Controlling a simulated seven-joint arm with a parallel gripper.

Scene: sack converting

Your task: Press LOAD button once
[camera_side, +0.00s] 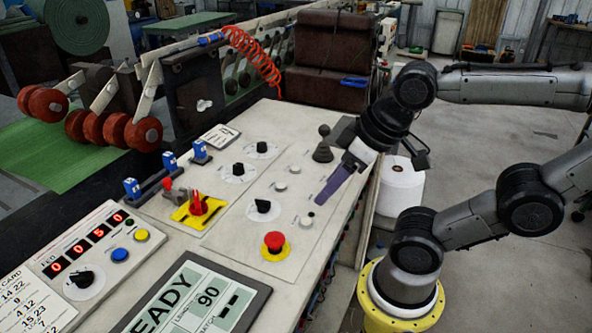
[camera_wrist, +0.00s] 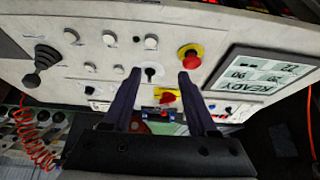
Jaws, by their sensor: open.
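Several pale round push buttons sit on the cream control panel (camera_side: 235,262); their small labels are too small to read, so I cannot tell which is LOAD. In the side view one pale button (camera_side: 281,186) lies left of my gripper (camera_side: 326,198) and another pale button (camera_side: 307,222) lies just below its tips. In the wrist view a row of pale buttons, one of them here (camera_wrist: 151,42), runs beyond the fingertips. My gripper (camera_wrist: 159,74) is open and empty, its two purple fingers apart, on either side of a black knob (camera_wrist: 150,72) in that view. Contact with the panel cannot be told.
A red emergency stop (camera_side: 274,242) on a yellow base is near the panel's front edge. A black joystick (camera_side: 323,148) stands behind my gripper. A red lever switch (camera_side: 197,203) on a yellow plate and a READY display (camera_side: 255,300) are also on the console.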

